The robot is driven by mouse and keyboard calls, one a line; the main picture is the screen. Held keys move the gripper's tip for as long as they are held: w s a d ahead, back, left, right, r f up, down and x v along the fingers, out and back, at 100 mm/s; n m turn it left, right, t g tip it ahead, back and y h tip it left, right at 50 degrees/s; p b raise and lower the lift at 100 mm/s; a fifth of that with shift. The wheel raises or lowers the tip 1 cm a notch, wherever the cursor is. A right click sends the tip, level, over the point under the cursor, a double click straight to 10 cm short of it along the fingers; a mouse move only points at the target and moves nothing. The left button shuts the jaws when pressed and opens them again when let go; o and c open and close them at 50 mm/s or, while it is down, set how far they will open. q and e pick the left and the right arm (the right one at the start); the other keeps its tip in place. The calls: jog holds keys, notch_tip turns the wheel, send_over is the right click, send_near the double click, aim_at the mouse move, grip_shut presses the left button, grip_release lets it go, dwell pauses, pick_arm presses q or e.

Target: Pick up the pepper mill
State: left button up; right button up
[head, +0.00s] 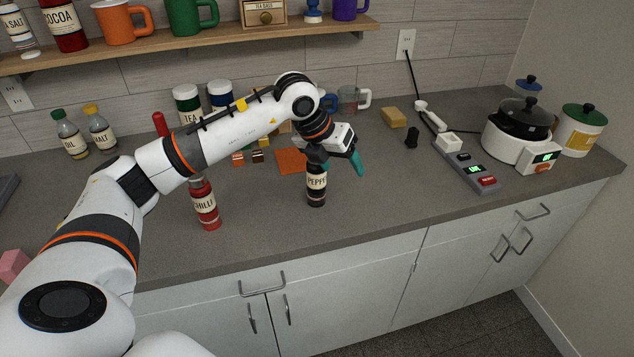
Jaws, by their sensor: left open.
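The pepper mill (316,186) is a dark bottle-shaped thing with a cream label reading "PEPPE". It stands upright on the grey counter, near the middle of the head view. My left gripper (340,163) is open at the mill's upper part, with a teal finger showing to the right of it. The gripper hides the mill's top. I cannot tell whether the fingers touch the mill. My right gripper is not in view.
A red chili bottle (206,205) stands left of the mill, partly behind my arm. An orange square (290,161) lies behind the mill. A power strip (472,170) and a white cooker (515,146) stand at right. The counter's front is clear.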

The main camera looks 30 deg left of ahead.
aim_at(316, 166)
pick_arm(q)
jog(key=a+r+n+y, duration=0.2)
jog(key=a+r+y, duration=0.15)
jog(key=a, duration=0.45)
jog(key=shift+y, duration=0.25)
jog(key=p+x, duration=0.1)
jog(key=x, duration=0.1)
jog(key=p+x, duration=0.1)
jog(key=x, duration=0.2)
jog(key=p+x, duration=0.1)
jog(key=x, duration=0.1)
jog(key=shift+s+f, duration=0.2)
jog(key=shift+f, duration=0.25)
jog(key=p+x, duration=0.2)
jog(key=x, duration=0.1)
jog(key=shift+w+d+f, duration=0.1)
jog(key=shift+w+f, duration=0.35)
jog(key=shift+f, duration=0.3)
jog(key=c, duration=1.5)
